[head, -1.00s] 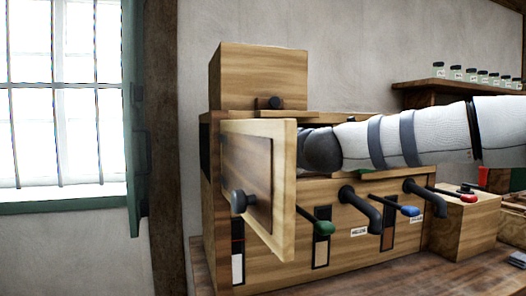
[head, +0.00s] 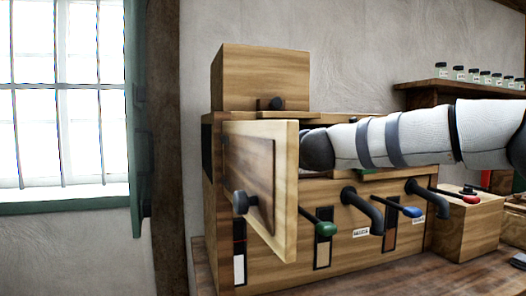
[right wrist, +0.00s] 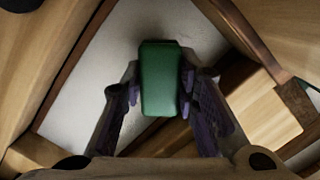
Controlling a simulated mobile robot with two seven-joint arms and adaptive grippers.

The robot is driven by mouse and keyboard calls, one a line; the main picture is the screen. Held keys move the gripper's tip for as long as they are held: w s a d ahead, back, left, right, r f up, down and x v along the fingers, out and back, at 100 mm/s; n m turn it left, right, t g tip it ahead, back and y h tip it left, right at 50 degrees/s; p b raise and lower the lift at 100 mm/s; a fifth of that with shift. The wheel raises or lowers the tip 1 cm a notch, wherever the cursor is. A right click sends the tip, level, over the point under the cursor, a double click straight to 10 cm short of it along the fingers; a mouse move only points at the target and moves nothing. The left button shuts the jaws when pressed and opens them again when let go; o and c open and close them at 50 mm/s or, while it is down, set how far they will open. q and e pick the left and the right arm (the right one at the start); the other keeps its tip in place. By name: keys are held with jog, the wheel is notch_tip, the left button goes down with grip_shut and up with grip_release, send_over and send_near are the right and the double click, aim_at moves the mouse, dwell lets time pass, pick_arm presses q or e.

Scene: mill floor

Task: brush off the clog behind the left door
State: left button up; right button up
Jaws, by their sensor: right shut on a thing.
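The left door (head: 260,185), pale wood with a dark knob, stands swung open at the left of the wooden machine (head: 340,255). My right arm reaches in from the right behind this door, which hides its gripper in the head view. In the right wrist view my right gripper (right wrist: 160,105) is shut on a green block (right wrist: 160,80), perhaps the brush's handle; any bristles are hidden. The clog cannot be seen behind the door. My left gripper is in neither view.
Dark spouts (head: 362,208) and levers with green, blue and red knobs stick out of the machine's front. A wooden hopper (head: 262,78) stands on top. A shelf of small jars (head: 470,75) is at the back right. A barred window (head: 65,100) is at left.

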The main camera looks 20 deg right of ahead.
jog(key=shift+w, duration=0.15)
jog(key=shift+d, duration=0.1)
jog(key=shift+d+r, duration=0.2)
jog(key=shift+d, duration=1.05)
jog(key=d+p, duration=0.1)
jog(key=d, duration=0.4)
jog(key=shift+a+f, duration=0.1)
jog(key=shift+a, duration=2.1)
jog(key=shift+a+p, duration=0.45)
jog(key=shift+a, duration=1.25)
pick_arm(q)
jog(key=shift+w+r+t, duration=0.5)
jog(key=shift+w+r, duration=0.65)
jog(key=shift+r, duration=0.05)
